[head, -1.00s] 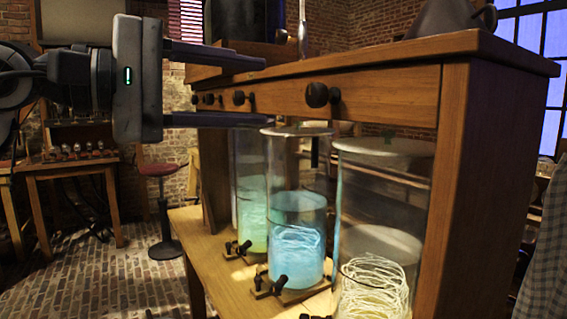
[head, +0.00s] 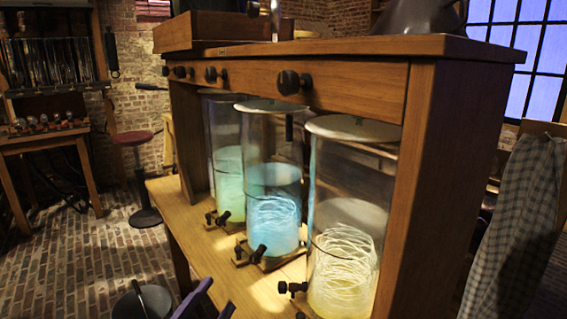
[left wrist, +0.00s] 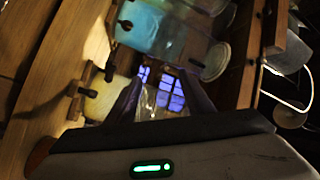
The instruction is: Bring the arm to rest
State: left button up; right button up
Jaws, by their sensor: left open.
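My left gripper (head: 219,293) shows only as two finger ends at the bottom edge of the head view, low in front of the jar shelf. In the left wrist view its two fingers (left wrist: 163,82) stand apart with nothing between them. Three glass battery jars stand on the shelf: a near one with pale coils (head: 345,255), a blue one (head: 273,200) and a greenish one (head: 229,180). The blue jar (left wrist: 150,27) also shows sideways in the left wrist view. The fingers appear apart from the jars. My right gripper is out of view.
The wooden cabinet (head: 455,150) has dark knobs (head: 290,82) along its front. The lower shelf (head: 170,205) has a free front edge. A checked cloth (head: 515,220) hangs right.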

pick_arm(q)
jog(key=s+a+f+n+g+y+p, duration=0.1)
jog(key=s+f+n+g+y, duration=0.3)
jog(key=s+f, duration=2)
notch_tip(320, 180, down, 2)
jog(key=a+n+g, duration=0.1)
jog(key=n+g, duration=0.4)
jog(key=n, duration=0.4)
jog(key=shift+a+p, duration=0.15)
jog(key=shift+p, duration=0.2)
